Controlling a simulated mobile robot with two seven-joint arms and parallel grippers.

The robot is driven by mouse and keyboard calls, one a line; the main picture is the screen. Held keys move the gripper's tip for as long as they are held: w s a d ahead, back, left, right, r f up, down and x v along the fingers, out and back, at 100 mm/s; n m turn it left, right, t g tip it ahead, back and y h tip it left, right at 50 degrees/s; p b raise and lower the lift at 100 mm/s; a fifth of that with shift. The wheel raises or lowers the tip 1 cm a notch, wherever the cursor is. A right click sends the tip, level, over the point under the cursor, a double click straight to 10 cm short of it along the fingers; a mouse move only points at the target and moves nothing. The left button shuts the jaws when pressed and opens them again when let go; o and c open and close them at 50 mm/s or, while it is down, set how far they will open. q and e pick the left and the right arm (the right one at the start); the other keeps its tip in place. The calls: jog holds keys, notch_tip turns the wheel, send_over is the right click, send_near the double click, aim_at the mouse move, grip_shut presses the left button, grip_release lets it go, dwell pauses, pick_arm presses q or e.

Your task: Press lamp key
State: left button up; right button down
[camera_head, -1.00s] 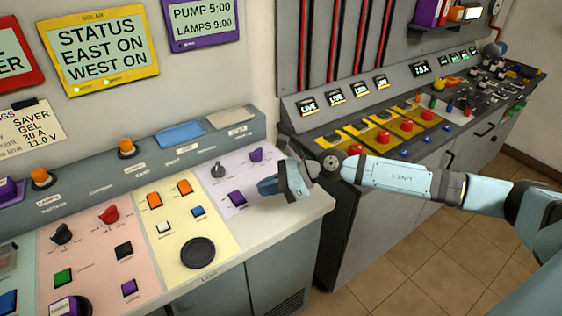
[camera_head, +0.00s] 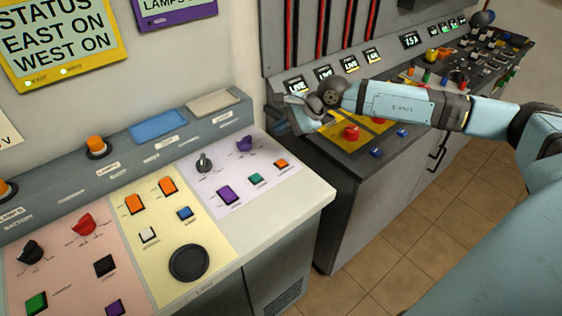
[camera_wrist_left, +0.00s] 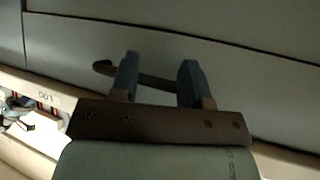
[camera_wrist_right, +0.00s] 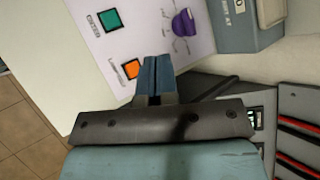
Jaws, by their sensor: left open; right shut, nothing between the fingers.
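A small orange key (camera_head: 281,164) sits at the right of the lilac panel (camera_head: 255,205), beside a teal key (camera_head: 256,177) and a purple key (camera_head: 229,193). In the right wrist view the orange key (camera_wrist_right: 133,68) has a label that seems to begin with LAMP, and the teal key (camera_wrist_right: 108,20) is labelled ENTER. My right gripper (camera_head: 300,112) is shut and empty, raised beyond the lilac panel's far right side, apart from the keys. Its fingertips (camera_wrist_right: 155,62) show just right of the orange key. My left gripper (camera_wrist_left: 155,75) is open and empty before a grey surface.
A purple knob (camera_head: 245,144) and a grey switch (camera_head: 204,162) stand on the lilac panel. A yellow panel (camera_head: 215,240) with a big black button (camera_head: 189,263) lies to its left. A second console (camera_head: 345,180) with red buttons stands at the right.

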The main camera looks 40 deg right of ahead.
aim_at(282, 164)
notch_tip(282, 164, down, 8)
jog(key=b, duration=0.4)
jog(key=shift+f, duration=0.2)
jog(key=shift+f+b, duration=0.3)
jog(key=shift+b, duration=0.15)
pick_arm(q)
jog(key=f, duration=0.3)
jog(key=shift+w+d+f+n, duration=0.15)
jog(key=shift+w+d+n, duration=0.15)
jog(key=shift+w+d, duration=0.1)
jog(key=shift+a+f, duration=0.1)
jog(key=shift+a, duration=0.2)
jog(key=shift+d, duration=0.25)
jog(key=shift+s+a, duration=0.1)
jog(key=shift+a, duration=0.1)
pick_arm(e)
jog(key=shift+f+b, duration=0.4)
jog(key=shift+b, duration=0.1)
pick_arm(q)
jog(key=shift+f, duration=0.5)
